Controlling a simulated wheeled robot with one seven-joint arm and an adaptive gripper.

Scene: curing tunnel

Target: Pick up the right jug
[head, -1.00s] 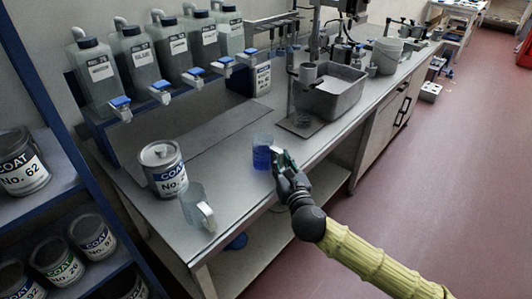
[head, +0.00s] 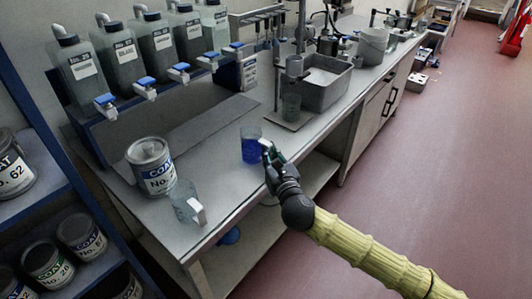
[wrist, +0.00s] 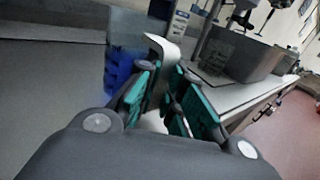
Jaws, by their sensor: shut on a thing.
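The right jug (head: 250,147) is clear with blue liquid in it and stands upright on the grey bench near its front edge. In the wrist view its blue body (wrist: 121,65) is left of the fingers. My gripper (head: 268,153) is at the jug's right side. In the wrist view my gripper's green-padded fingers (wrist: 165,95) are shut on the jug's pale handle (wrist: 163,46). The fingers hide the lower handle. A second clear jug (head: 182,203), seemingly empty, stands farther left with its handle to the right.
A COAT can (head: 151,165) stands behind the left jug. Several bottles with blue taps (head: 118,62) line the bench's back. Shelves with paint cans (head: 60,250) are at left.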

